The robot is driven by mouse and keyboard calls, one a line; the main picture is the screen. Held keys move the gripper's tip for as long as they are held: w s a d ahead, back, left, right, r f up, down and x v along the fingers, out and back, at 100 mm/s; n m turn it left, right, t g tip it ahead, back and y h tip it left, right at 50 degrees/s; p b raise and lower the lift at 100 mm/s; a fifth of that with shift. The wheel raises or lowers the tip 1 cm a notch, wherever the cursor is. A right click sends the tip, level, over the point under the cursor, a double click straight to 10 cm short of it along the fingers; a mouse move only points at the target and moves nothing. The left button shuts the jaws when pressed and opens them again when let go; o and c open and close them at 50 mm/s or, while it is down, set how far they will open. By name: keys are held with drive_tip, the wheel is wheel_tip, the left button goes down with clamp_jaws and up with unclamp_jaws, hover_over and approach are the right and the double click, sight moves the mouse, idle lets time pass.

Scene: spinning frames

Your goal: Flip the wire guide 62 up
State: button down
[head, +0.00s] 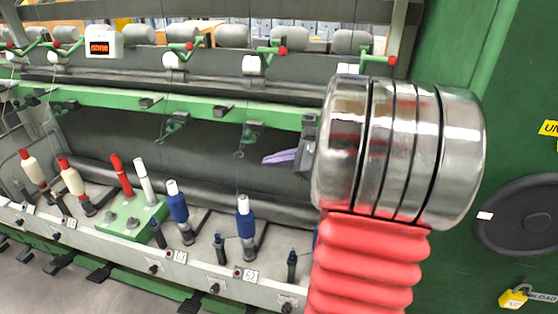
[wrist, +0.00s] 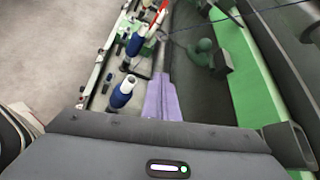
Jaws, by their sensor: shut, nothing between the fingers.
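The label 62 (head: 249,275) is on the front rail below a blue bobbin (head: 245,215). Above that bobbin, a wire guide (head: 249,133) hangs from the green rail, with its dark curled wire end pointing down. My gripper (head: 264,161) has lavender fingers, shut and empty, just right of and slightly below this guide. I see no clear contact between them. In the wrist view the fingers (wrist: 162,88) point away from me, beside a blue bobbin. A green guide bracket (wrist: 203,52) shows ahead and to their right; I cannot tell for certain which one it is.
The green rail (head: 200,105) runs behind the guides. Another guide (head: 175,123) hangs further left. Several bobbins stand along the front rail, with red and white ones (head: 122,175) on a green base. Thin threads run upward. A green machine wall (head: 470,60) stands at right.

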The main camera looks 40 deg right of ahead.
sight(244, 141)
drive_tip(key=shift+w+a+r, duration=0.15)
drive_tip(key=shift+w+a, duration=0.4)
drive_tip(key=shift+w, duration=0.25)
drive_tip(key=shift+w+a+r, duration=0.1)
drive_tip(key=shift+w+a, duration=0.4)
drive_tip(key=shift+w, duration=0.25)
drive_tip(key=shift+w+a+r, duration=0.15)
drive_tip(key=shift+w+a, duration=0.4)
drive_tip(key=shift+w, duration=0.25)
drive_tip(key=shift+d+r, duration=0.1)
drive_tip(key=shift+r, duration=0.15)
